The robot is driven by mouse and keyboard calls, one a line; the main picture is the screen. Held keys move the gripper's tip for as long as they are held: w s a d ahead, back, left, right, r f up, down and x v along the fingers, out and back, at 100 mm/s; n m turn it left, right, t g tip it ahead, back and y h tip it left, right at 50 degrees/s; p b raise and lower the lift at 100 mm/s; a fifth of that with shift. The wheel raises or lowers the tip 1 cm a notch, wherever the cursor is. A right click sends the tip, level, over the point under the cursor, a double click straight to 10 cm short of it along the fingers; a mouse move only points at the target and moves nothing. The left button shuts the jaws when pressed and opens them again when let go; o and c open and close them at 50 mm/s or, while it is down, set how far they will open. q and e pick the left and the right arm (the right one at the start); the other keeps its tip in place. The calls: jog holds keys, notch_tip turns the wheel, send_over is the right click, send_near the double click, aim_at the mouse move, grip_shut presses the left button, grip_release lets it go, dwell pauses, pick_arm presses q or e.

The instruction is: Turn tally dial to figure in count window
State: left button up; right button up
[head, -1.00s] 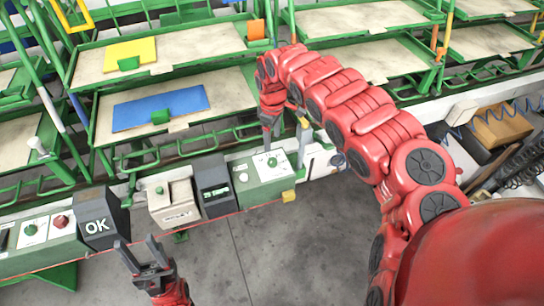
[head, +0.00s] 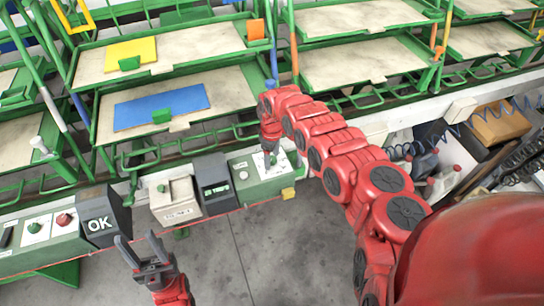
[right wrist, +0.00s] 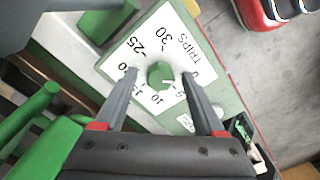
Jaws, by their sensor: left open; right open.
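The tally dial is a green knob (right wrist: 160,74) on a white plate (right wrist: 150,45) marked with figures and TRIPS. In the head view the plate (head: 283,161) is on a green box. My right gripper (right wrist: 159,75) is open, its fingers on either side of the knob; contact cannot be told. It also shows in the head view (head: 271,162), hiding most of the knob. A pale mark on the knob seems to face the low figures. The count window (head: 215,189) is a dark display with a figure and TRIPS; the figure is too small to read surely. My left gripper (head: 142,241) is open and empty.
A beige box (head: 174,200) stands left of the count window. A dark OK display (head: 100,222) and a red button (head: 64,219) are further left. Green racks with blue (head: 160,106) and yellow (head: 130,53) sheets stand behind. Grey floor is clear in front.

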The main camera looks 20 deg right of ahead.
grip_shut()
jog(key=shift+m, duration=0.3)
